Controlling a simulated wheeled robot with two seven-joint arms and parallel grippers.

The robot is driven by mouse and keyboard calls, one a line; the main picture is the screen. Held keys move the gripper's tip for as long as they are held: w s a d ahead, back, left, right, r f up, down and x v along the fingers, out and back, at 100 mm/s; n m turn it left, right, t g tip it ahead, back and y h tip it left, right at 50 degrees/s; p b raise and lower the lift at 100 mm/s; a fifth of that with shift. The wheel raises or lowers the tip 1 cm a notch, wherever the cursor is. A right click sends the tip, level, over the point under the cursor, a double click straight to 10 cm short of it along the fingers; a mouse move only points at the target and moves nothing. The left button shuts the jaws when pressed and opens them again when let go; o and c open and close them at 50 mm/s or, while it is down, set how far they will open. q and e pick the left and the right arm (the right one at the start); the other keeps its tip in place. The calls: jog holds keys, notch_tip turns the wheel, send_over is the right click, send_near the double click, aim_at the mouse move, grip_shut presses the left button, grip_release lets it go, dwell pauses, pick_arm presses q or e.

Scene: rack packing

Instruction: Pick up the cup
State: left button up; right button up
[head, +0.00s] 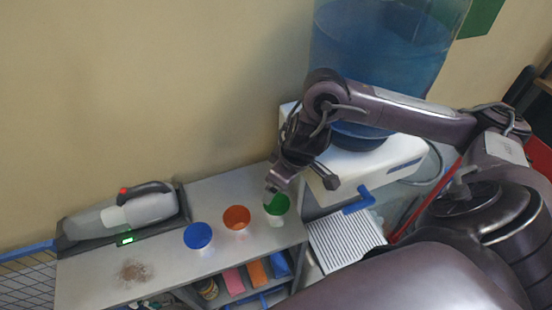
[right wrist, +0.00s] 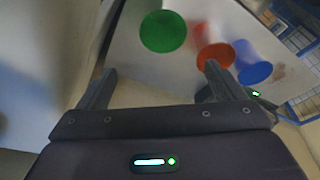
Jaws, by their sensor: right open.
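Three cups stand on the grey counter (head: 160,270): a blue cup (head: 198,237), an orange-red cup (head: 236,218) and a green cup (head: 278,206). My right gripper (head: 271,190) is just above and behind the green cup in the head view. In the right wrist view my right gripper (right wrist: 155,78) is open and empty. The green cup (right wrist: 163,32) shows beyond the gap between its fingers, the red cup (right wrist: 214,45) is near the right fingertip, and the blue cup (right wrist: 252,63) is further right. My left gripper is not in view.
A water dispenser (head: 350,172) with a large blue bottle (head: 375,60) stands right of the counter. Packets and a jar (head: 207,288) sit on a shelf below.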

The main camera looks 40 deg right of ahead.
jog(key=b, duration=0.4)
send_near(275, 210)
notch_tip(275, 210, up, 2)
jog(key=s+a, duration=0.2)
jog(key=f, duration=0.1)
jog(key=w, duration=0.1)
jog(key=f, duration=0.1)
jog(key=shift+w+d+f, duration=0.15)
jog(key=shift+d+f, duration=0.1)
jog(key=shift+f, duration=0.1)
jog(key=shift+w+a+f, duration=0.1)
jog(key=shift+f, duration=0.4)
jog(key=x, duration=0.3)
jog(key=shift+w+f+b, duration=0.1)
jog(key=shift+f+b, duration=0.15)
jog(key=shift+b, duration=0.1)
jog(key=shift+w+f, duration=0.1)
jog(key=shift+f, duration=0.2)
jog(key=c, duration=1.1)
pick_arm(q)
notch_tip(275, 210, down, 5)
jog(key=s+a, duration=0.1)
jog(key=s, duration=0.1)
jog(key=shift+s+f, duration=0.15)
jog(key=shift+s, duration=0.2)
pick_arm(e)
jog(key=shift+o, duration=0.2)
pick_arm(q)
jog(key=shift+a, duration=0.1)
